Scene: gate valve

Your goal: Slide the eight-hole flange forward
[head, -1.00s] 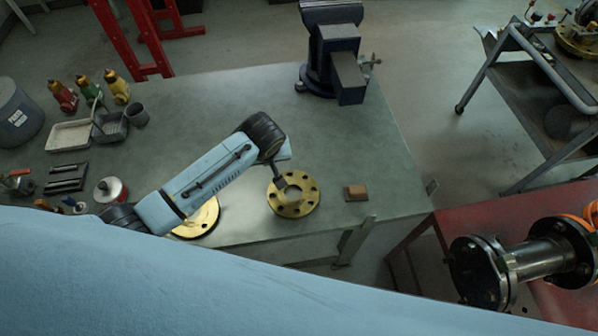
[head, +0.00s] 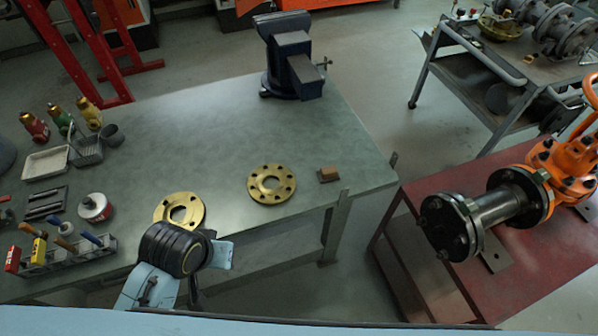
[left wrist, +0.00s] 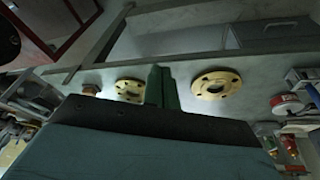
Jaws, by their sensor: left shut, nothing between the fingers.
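The eight-hole flange (head: 271,184) is a flat brass ring with several bolt holes, lying on the bench near its front edge. It also shows in the left wrist view (left wrist: 130,90). My left gripper (head: 195,293) is off the bench's front side, in front of the other flange and apart from both rings. Its fingers (left wrist: 159,85) are shut and empty in the left wrist view. My right gripper is not in view.
A second brass flange (head: 180,210) with fewer holes lies to the left. A small brown block (head: 328,174) sits to the right. A blue vise (head: 292,60) stands at the back of the bench (head: 200,130). The middle is clear.

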